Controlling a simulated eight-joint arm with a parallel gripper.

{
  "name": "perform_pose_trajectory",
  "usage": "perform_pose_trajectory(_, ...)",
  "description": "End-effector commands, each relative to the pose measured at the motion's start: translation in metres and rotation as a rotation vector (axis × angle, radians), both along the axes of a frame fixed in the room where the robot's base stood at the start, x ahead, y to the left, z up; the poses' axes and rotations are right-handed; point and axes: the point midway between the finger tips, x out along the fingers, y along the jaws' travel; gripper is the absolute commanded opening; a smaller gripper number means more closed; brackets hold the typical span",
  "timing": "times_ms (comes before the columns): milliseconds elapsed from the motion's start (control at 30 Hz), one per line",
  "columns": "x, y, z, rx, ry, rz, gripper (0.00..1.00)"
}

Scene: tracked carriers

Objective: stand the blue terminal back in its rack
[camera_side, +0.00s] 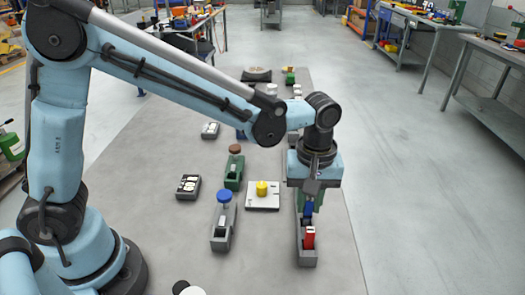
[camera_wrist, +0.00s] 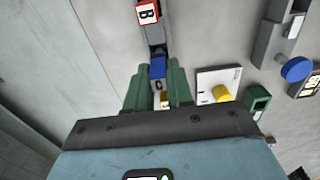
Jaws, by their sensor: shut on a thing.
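The blue terminal (camera_wrist: 158,70), marked C, is between the green fingers of my gripper (camera_wrist: 159,88) in the wrist view. My gripper is shut on it. In the side view the blue terminal (camera_side: 308,211) shows just below my gripper (camera_side: 309,195), which hides its upper part. The grey rack (camera_side: 306,259) is a long narrow channel under my gripper. A red terminal (camera_side: 309,237), marked B in the wrist view (camera_wrist: 148,13), stands in the rack nearer the side camera. I cannot tell whether the blue terminal touches the rack floor.
A white plate with a yellow knob (camera_side: 262,188) lies left of the rack. A grey holder with a blue round top (camera_side: 223,198) and a green one with a brown top (camera_side: 234,160) stand further left. A dark tray (camera_side: 188,187) lies beyond. The mat right of the rack is clear.

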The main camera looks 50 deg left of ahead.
Motion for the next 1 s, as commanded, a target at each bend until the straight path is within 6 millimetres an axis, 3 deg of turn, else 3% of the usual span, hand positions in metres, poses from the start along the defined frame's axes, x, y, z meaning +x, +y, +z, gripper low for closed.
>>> perform_pose_trajectory(1000,0.0000,0.0000,-0.0109,0.000,0.000,0.000,0.00)
